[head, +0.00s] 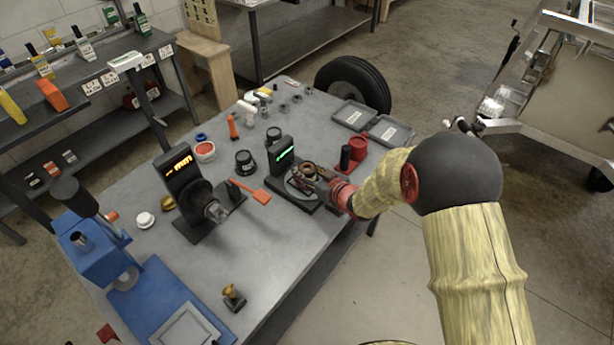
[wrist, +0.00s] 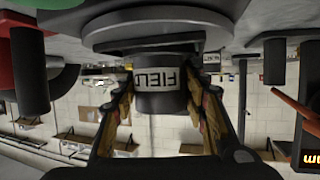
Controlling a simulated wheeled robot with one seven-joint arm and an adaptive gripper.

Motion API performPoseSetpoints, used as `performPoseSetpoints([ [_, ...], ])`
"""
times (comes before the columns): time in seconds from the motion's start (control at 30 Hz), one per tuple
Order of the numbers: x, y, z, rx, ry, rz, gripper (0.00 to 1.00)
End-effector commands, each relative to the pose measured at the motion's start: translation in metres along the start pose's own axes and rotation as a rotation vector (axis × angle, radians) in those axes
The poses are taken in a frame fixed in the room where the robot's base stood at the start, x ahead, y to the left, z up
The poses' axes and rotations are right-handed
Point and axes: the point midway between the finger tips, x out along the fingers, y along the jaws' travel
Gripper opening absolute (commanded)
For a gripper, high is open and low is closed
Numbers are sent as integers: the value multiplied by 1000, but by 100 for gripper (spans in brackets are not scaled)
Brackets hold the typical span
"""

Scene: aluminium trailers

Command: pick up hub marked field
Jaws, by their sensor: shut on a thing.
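The hub marked FIELD (wrist: 168,101) is a dark cylinder with a white label, upside down in the wrist view. My gripper (wrist: 160,88) has a finger on each side of the hub and is shut on it. The hub's base meets a round grey plate (wrist: 158,32), and I cannot tell whether it is lifted off it. In the head view, my gripper (head: 314,178) is at the black stand with the green display (head: 285,156). The fingers partly hide the hub there.
An orange-lit black stand (head: 180,170) holds a dark machine to the left. An orange paddle-like piece (head: 252,192) lies between the stands. A red and black part (head: 357,149) and grey trays (head: 389,133) are near the right edge. The front middle of the grey table (head: 275,255) is mostly clear.

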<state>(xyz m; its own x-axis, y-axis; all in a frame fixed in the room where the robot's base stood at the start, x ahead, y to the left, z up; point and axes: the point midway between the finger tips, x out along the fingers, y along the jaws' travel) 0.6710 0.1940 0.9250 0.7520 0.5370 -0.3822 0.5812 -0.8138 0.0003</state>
Motion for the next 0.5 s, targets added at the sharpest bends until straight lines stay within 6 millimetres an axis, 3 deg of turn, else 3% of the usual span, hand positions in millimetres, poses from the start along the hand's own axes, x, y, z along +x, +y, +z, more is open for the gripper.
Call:
performPoseSetpoints([
  [0.3,0,0,1,1,-2,0,0],
  [0.5,0,0,-1,0,3,0,0],
])
